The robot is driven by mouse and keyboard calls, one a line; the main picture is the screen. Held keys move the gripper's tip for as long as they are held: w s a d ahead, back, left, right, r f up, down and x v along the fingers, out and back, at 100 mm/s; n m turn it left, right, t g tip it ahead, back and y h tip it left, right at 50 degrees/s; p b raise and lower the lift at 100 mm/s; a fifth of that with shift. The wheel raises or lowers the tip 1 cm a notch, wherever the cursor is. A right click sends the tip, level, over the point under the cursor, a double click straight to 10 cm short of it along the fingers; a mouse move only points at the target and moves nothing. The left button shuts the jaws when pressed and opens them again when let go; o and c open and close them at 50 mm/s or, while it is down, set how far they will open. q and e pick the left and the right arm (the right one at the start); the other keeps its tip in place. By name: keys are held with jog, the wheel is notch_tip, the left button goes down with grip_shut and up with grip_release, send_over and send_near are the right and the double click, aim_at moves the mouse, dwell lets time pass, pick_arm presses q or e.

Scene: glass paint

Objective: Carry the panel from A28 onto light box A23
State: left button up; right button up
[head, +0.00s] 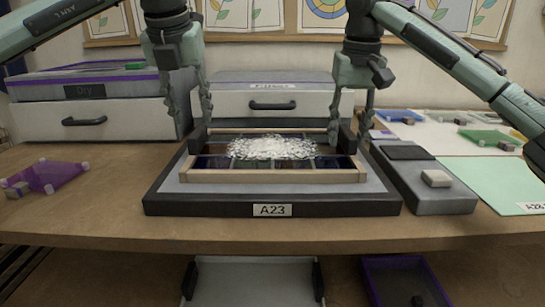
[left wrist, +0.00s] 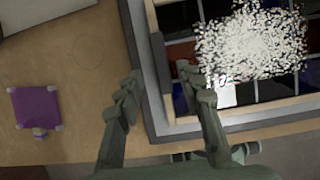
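The panel (head: 297,176) is a wooden-framed set of dark coloured glass panes. It lies on the light box A23 (head: 165,194), a dark-rimmed grey slab, with white grains (head: 272,147) heaped over its middle. A dark upright grip shows at each end of the panel, left (head: 197,137) and right (head: 347,136). My left gripper (head: 193,115) is open at the left grip, its fingers apart. In the left wrist view, the left gripper's fingertips (left wrist: 160,72) stand either side of that grip. My right gripper (head: 353,115) is open, its fingers apart at the right grip. Contact cannot be told.
A grey block station (head: 450,205) with a pale block (head: 436,178) stands right of the light box. A purple piece (head: 55,177) lies on the table at left. Drawers (head: 90,120) stand behind. A green sheet (head: 495,182) covers the right. Bare table lies in front.

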jog(key=shift+r, duration=0.1)
pick_arm(q)
jog(key=v, duration=0.6)
pick_arm(e)
notch_tip(320, 180, up, 12)
jog(key=s, duration=0.1)
jog(key=shift+s, duration=0.4)
pick_arm(q)
jog(key=shift+r, duration=0.1)
